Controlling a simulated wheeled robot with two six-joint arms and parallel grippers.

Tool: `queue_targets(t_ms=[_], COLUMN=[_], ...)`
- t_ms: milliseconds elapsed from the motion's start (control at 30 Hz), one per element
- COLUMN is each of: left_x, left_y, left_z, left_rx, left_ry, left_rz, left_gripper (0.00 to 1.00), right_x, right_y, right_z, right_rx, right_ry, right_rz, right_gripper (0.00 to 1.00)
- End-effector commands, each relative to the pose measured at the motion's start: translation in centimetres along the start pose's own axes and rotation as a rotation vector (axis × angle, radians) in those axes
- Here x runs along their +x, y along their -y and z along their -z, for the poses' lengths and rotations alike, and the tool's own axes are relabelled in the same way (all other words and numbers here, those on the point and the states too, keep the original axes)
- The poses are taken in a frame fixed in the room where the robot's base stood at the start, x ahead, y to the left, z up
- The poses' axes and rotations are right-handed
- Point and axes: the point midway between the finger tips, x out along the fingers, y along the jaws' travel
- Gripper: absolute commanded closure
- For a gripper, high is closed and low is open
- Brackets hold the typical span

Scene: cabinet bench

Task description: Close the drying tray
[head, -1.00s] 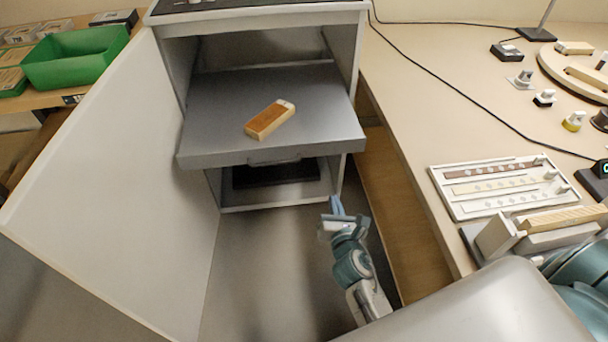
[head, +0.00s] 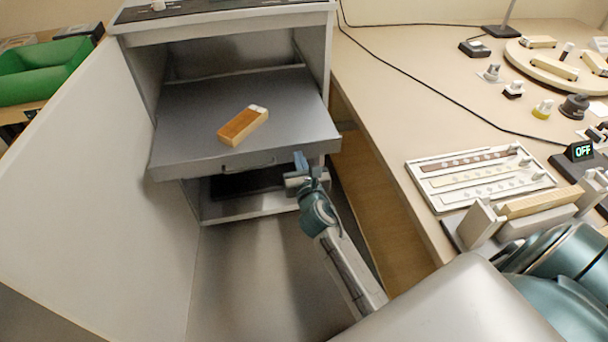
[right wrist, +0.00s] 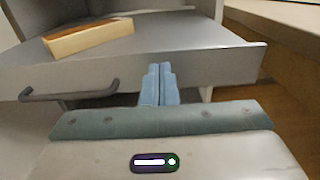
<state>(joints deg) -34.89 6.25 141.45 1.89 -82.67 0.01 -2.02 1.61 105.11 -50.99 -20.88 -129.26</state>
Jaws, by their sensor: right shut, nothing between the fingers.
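The grey drying tray (head: 290,118) is pulled out of the open white cabinet, in the upper left of the head view. A brown and tan wooden block (head: 243,126) lies on it. The tray's dark handle (head: 248,165) is on its front face; it also shows at the left of the right wrist view (right wrist: 70,93). My right gripper (head: 300,160) is shut and empty at the tray's front face, right of the handle. In the right wrist view its blue fingertips (right wrist: 158,72) overlap the front panel (right wrist: 215,66); I cannot tell whether they touch. My left gripper is not in view.
The open cabinet door (head: 90,190) stands on the left, with a green bin (head: 45,70) behind it. A workbench (head: 400,90) on the right holds a sample rack (head: 480,178), knobs and a cable. Floor space below the tray is clear.

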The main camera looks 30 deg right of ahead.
Motion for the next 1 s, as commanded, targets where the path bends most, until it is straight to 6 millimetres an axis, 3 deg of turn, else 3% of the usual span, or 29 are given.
queue_targets(t_ms=[200,733,867,1000], left_x=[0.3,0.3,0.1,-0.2], left_y=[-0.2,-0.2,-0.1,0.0], left_z=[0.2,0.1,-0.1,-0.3], left_rx=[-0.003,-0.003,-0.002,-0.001], left_ry=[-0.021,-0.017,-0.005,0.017], left_rz=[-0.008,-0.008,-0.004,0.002], left_gripper=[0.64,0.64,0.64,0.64], right_x=[1.7,2.4,3.9,6.7], right_y=[0.0,0.0,0.0,0.0], right_z=[0.1,0.0,-0.1,-0.2], right_rx=[-0.001,0.000,-0.002,-0.002], right_ry=[0.000,0.000,0.001,0.001], right_rz=[0.000,0.000,0.000,0.001], right_gripper=[1.00,1.00,1.00,1.00])
